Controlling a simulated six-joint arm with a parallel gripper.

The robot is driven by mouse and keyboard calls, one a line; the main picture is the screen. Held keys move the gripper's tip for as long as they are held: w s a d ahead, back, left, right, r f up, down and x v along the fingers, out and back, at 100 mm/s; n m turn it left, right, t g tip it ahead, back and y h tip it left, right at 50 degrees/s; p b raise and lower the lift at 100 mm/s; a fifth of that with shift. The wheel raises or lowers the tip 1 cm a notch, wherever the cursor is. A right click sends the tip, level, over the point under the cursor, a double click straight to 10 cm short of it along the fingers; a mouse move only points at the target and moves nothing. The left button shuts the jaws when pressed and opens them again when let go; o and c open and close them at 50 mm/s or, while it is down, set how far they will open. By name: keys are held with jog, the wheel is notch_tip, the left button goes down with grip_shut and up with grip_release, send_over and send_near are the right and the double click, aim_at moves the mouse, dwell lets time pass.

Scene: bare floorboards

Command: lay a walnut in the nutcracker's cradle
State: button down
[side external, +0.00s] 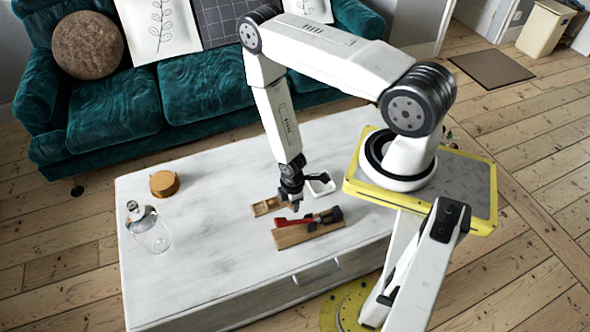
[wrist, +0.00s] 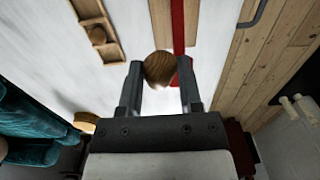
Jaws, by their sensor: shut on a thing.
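My gripper (wrist: 160,74) is shut on a round brown walnut (wrist: 160,66), held between its fingertips in the wrist view. In the side external view my gripper (side external: 291,203) hangs over the white table, above and close to the nutcracker; the walnut cannot be made out there. The nutcracker has a red lever (side external: 293,221), a dark end piece (side external: 330,215) and a wooden base (side external: 300,236). Its red lever also shows in the wrist view (wrist: 178,28), beyond the walnut. I cannot make out its cradle clearly.
A white dish (side external: 321,187) stands behind. A glass bottle (side external: 148,232) and a round wooden piece (side external: 164,184) stand left. The table's middle left is clear.

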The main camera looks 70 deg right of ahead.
jog(key=s+d+f+m, duration=0.4)
jog(key=s+d+m, duration=0.2)
jog(key=s, duration=0.4)
jog(key=shift+s+d, duration=0.2)
jog(key=shift+d, duration=0.3)
jog(key=shift+f, duration=0.15)
jog(key=shift+a+f, duration=0.1)
jog(key=shift+f, duration=2.25)
jog(key=shift+c, duration=1)
grip_release()
jog(key=shift+r, duration=3.55)
